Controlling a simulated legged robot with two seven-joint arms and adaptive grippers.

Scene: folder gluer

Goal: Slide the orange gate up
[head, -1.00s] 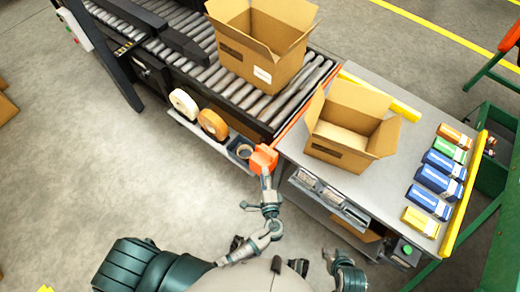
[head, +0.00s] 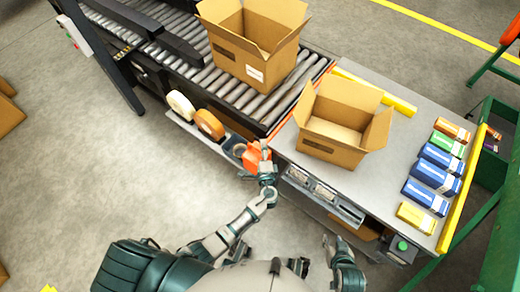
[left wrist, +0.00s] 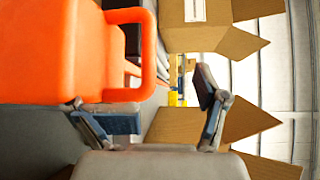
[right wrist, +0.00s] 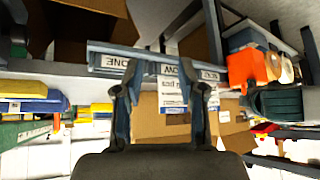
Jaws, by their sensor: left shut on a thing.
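The orange gate (head: 251,158) is at the near corner of the roller conveyor, beside the grey table. In the left wrist view its orange body and loop handle (left wrist: 148,55) fill the upper left. My left gripper (head: 264,160) is at the gate's right side in the head view, shut on the gate's handle. The exact contact is hard to see in the left wrist view (left wrist: 160,105). My right gripper (head: 340,245) is low in the head view, away from the gate. Its fingers are apart and empty in the right wrist view (right wrist: 162,92), where the gate (right wrist: 245,66) also shows.
An open carton (head: 238,55) stands on the rollers and another (head: 325,137) on the grey table (head: 385,180). Tape rolls (head: 209,124) sit on a side shelf left of the gate. Several small boxes (head: 431,178) line the table's right side.

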